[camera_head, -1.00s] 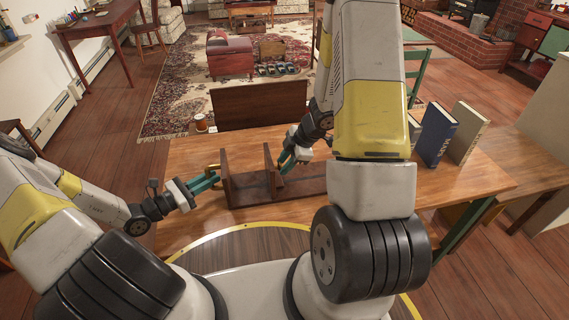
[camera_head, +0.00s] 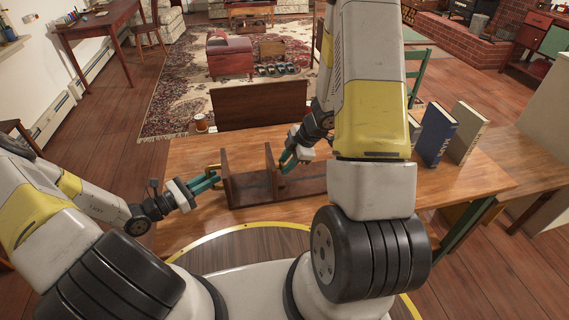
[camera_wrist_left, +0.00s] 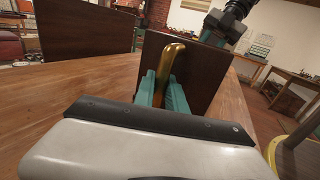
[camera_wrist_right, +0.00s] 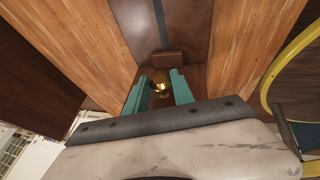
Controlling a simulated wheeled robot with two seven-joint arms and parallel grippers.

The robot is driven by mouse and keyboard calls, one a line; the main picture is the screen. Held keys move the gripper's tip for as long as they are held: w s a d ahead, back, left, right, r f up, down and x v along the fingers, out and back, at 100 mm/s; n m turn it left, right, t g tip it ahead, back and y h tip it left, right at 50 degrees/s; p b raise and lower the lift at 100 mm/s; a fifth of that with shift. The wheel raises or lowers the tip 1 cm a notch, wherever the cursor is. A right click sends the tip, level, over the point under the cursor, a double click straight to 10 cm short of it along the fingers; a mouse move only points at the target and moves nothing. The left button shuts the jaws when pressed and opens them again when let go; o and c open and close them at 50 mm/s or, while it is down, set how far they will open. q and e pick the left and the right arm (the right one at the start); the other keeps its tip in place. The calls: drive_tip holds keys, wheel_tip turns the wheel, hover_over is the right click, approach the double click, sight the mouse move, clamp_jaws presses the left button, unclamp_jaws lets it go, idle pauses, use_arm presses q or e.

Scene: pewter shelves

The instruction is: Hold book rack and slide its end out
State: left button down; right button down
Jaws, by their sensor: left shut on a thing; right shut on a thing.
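The dark wooden book rack stands on the table, with its flat base (camera_head: 305,187), a left end panel (camera_head: 227,180) and a second upright panel (camera_head: 269,165) to the right. My left gripper (camera_head: 212,182) is shut on the gold handle (camera_wrist_left: 171,62) on the outer side of the left panel. My right gripper (camera_head: 285,161) is shut on a small gold knob (camera_wrist_right: 160,88) by the second panel, and its fingers flank the knob in the right wrist view. My right arm hides the rack's right part in the head view.
A blue book (camera_head: 436,135) and a beige book (camera_head: 466,133) stand upright on the table (camera_head: 470,185) at the right. A dark wooden panel (camera_head: 260,105) rises behind the table's far edge.

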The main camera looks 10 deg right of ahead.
use_arm(q)
drive_tip(key=shift+a, duration=0.1)
use_arm(e)
drive_tip(key=d, duration=1.9)
drive_tip(key=shift+d, duration=0.25)
drive_tip(key=c, duration=1.1)
unclamp_jaws()
drive_tip(key=shift+o, duration=0.2)
drive_tip(key=v, duration=1.2)
drive_tip(key=shift+s, duration=0.1)
use_arm(q)
drive_tip(key=c, duration=1.3)
unclamp_jaws()
